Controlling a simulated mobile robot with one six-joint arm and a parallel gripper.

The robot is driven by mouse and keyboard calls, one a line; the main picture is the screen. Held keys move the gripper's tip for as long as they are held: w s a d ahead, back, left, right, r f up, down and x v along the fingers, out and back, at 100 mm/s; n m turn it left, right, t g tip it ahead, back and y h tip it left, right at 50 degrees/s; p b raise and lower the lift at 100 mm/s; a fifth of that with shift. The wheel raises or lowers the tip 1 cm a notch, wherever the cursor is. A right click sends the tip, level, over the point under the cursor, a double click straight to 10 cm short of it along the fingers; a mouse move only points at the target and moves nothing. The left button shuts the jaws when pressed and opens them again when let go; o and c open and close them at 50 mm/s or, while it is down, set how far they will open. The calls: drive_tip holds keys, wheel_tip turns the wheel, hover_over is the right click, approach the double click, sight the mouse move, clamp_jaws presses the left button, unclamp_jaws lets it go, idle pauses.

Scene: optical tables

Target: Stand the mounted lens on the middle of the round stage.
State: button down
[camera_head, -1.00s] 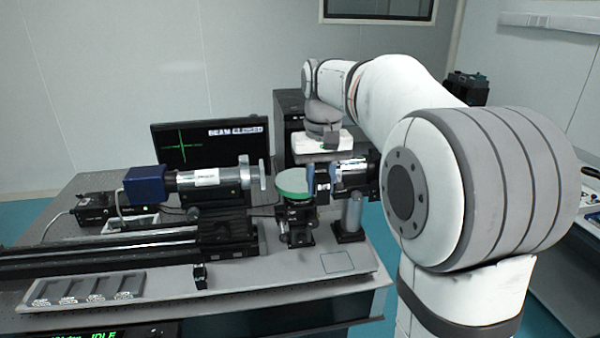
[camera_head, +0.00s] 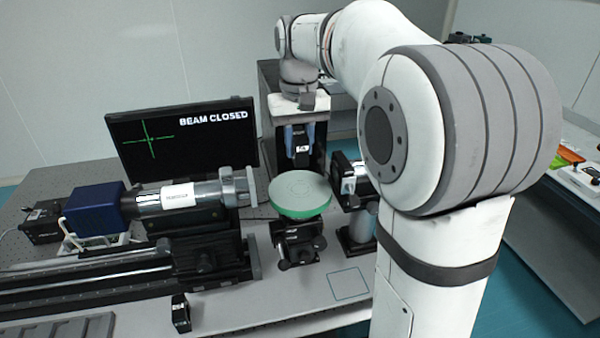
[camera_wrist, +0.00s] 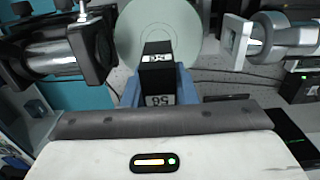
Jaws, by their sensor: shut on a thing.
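My gripper (camera_head: 300,148) points down with its blue fingers shut on a black mount with white labels (camera_head: 302,153), which I take to be the mounted lens. In the wrist view the black mount (camera_wrist: 156,72) sits between the blue fingers (camera_wrist: 157,95); its glass is not visible. The round stage (camera_head: 300,194) has a pale green top with fine rings and nothing standing on it. In the head view the held mount is behind the stage and appears raised. The wrist view shows the stage's disc (camera_wrist: 130,30) beyond the mount.
A silver-and-white barrel (camera_head: 185,195) with a blue box (camera_head: 95,208) lies left of the stage. A black holder on a post (camera_head: 350,180) stands close at its right. A small black piece (camera_head: 181,313) stands on the bench front. A monitor (camera_head: 183,145) is behind.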

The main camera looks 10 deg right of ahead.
sight(300, 134)
wheel_tip(300, 134, down, 8)
drive_tip(key=shift+s+r+p, duration=0.1)
drive_tip(key=shift+r+p, duration=0.1)
drive_tip(key=shift+p, duration=0.25)
drive_tip(key=shift+f, duration=0.1)
drive_tip(key=c, duration=1.2)
unclamp_jaws()
drive_tip(key=shift+o, duration=0.2)
wheel_tip(300, 134, up, 11)
drive_tip(key=shift+r+b, duration=0.2)
drive_tip(key=shift+b, duration=0.25)
drive_tip(key=shift+r, duration=0.45)
drive_tip(key=shift+s, duration=0.15)
